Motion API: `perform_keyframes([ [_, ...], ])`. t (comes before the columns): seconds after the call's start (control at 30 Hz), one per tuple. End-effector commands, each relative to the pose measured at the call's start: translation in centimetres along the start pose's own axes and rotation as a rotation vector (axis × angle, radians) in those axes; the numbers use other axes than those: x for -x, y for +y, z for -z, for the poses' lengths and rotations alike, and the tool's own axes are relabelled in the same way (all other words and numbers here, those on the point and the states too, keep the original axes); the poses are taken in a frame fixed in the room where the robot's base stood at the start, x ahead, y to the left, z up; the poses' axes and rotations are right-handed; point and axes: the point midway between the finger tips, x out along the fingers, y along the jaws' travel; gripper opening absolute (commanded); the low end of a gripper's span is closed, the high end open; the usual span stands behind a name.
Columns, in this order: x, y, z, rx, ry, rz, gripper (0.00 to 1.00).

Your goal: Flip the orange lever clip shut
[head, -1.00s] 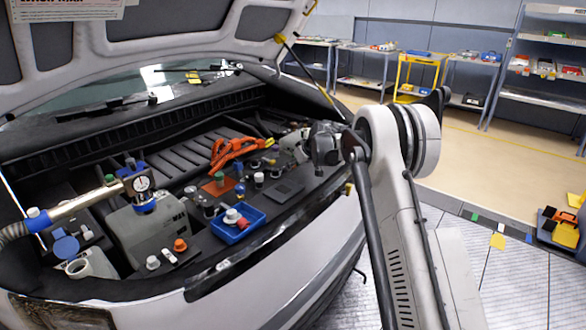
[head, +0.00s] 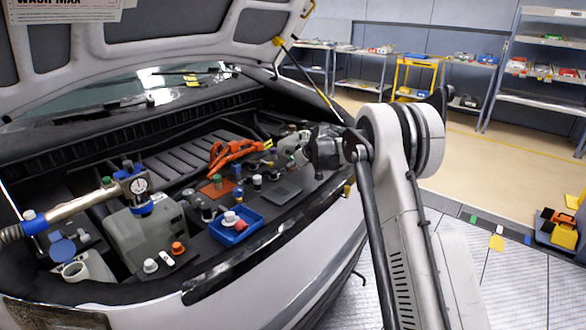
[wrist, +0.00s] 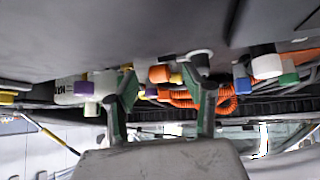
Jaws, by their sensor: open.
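In the head view a bright orange bent part with a yellow end (head: 232,152) lies in the engine bay, left of my gripper (head: 279,160). Whether this is the lever clip or a hose I cannot tell. In the wrist view my gripper (wrist: 162,72) is open, its two dark green fingers apart. A small orange block (wrist: 160,74) shows between the fingertips, beside a yellow piece (wrist: 176,78). A ribbed orange hose (wrist: 228,101) passes behind the right finger. I see no clear contact. My arm hides part of the bay's right side.
A blue tray (head: 252,217) with small parts sits on the bay's front edge. A grey housing with a gauge (head: 138,186) stands to the left. The raised hood (head: 160,20) hangs over the bay.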

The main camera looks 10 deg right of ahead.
Motion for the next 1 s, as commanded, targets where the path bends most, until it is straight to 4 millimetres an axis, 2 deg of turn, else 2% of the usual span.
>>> perform_keyframes([
  [0.6, 9.6, 0.0, 0.0, 0.0, -0.001, 0.0, 0.46],
  [0.8, 11.1, 0.0, 0.0, -0.001, 0.0, 0.0, 0.46],
  [1.0, 11.3, 0.0, 0.0, 0.0, 0.0, 0.0, 0.46],
])
